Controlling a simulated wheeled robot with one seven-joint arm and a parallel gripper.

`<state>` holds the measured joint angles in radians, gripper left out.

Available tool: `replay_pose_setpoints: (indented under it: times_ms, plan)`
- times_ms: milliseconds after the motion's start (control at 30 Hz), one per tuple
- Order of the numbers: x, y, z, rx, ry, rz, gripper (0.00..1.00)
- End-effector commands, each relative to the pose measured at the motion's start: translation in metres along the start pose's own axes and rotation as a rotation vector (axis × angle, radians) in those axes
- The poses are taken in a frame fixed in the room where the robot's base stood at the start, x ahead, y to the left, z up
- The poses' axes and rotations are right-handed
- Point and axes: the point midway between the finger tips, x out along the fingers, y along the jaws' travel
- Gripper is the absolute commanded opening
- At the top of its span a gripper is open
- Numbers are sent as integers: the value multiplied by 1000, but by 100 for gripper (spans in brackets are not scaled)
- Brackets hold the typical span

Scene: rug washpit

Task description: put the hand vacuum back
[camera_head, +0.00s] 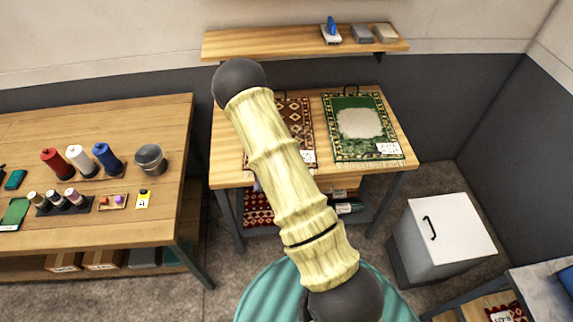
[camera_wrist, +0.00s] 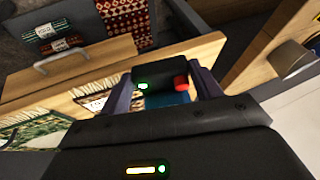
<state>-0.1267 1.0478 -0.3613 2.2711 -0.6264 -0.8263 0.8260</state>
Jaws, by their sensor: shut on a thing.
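My gripper (camera_wrist: 163,88) is shut on a dark item with a green light and a red button, which I take to be the hand vacuum (camera_wrist: 150,72). A blue-teal part shows at its lower side. Much of it is hidden by the fingers and palm. In the wrist view it appears in front of the wooden rug table (camera_wrist: 195,50); its height above the table is hard to tell. In the head view my pale arm hides the gripper and the vacuum. I cannot pick out an empty holder for it.
The rug table (camera_head: 228,170) carries a brown patterned rug (camera_head: 292,112) and a green rug (camera_head: 340,150). A wall shelf (camera_head: 265,42) above holds a blue-and-white item (camera_head: 331,36) and blocks. A workbench (camera_head: 60,130) with spools stands left, a white-lidded bin (camera_head: 450,225) right.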

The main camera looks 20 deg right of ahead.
Motion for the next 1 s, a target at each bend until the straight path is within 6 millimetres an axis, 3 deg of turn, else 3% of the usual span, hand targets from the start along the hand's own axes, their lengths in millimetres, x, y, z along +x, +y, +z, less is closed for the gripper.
replay_pose_setpoints:
  times_ms: [33, 100, 300, 1000]
  plan:
    - [17, -1, 11, -49, -11, -27, 35]
    - [29, -6, 21, -110, -29, -59, 35]
    - [52, -13, 41, -217, -59, -114, 35]
    - [53, -16, 43, -242, -68, -126, 35]
